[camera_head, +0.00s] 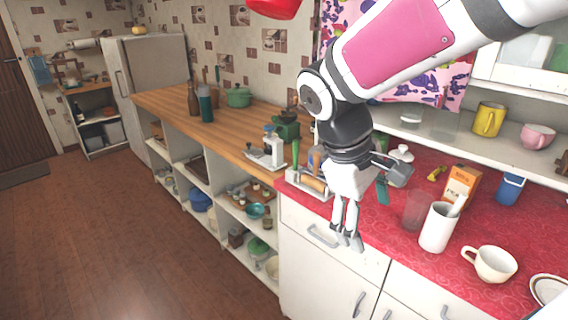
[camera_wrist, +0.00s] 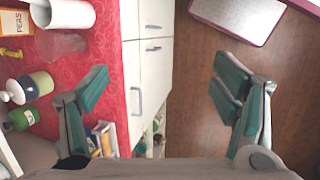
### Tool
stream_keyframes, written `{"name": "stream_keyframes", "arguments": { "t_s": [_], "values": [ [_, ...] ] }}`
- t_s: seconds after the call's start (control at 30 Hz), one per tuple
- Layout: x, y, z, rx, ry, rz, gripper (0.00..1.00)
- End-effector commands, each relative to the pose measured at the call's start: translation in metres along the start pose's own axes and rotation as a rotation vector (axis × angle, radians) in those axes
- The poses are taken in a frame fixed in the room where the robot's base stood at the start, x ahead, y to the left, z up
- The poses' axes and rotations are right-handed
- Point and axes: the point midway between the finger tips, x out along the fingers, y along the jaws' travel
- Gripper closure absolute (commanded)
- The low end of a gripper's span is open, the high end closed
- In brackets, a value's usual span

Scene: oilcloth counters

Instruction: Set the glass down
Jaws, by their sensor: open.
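A clear glass (camera_head: 416,211) stands upright on the red oilcloth counter (camera_head: 385,232), just left of a white cylindrical container (camera_head: 437,230). The glass also shows faintly in the wrist view (camera_wrist: 62,46), at the upper left. My gripper (camera_head: 347,240) points down in front of the counter's edge, left of the glass and apart from it. In the wrist view the gripper (camera_wrist: 165,88) has its fingers spread wide, with only drawer fronts and floor between them. It holds nothing.
A cream cup (camera_head: 491,264) and a plate (camera_head: 549,288) are at the right. An orange box (camera_head: 461,186) and a blue container (camera_head: 509,189) stand behind the glass. A utensil holder (camera_head: 308,184) is at the counter's left end. The red strip near the front edge is clear.

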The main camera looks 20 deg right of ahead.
Motion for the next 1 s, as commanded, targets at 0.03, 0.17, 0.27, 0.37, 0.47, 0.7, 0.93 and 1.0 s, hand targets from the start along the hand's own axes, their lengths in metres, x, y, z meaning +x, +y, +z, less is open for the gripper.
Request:
{"name": "stream_keyframes", "arguments": {
  "t_s": [0.03,0.17,0.27,0.37,0.47,0.7,0.93,1.0],
  "values": [
    [0.022,0.009,-0.015,-0.052,-0.077,0.023,0.19],
    [0.059,0.038,-0.033,-0.187,-0.274,0.096,0.19],
    [0.084,0.060,-0.048,-0.291,-0.430,0.154,0.19],
    [0.106,0.082,-0.065,-0.396,-0.589,0.214,0.19],
    [0.124,0.103,-0.083,-0.497,-0.749,0.277,0.19],
    [0.148,0.137,-0.123,-0.677,-1.056,0.402,0.19],
    [0.153,0.150,-0.136,-0.736,-1.166,0.449,0.19],
    [0.155,0.156,-0.132,-0.739,-1.171,0.451,0.19]
  ]
}}
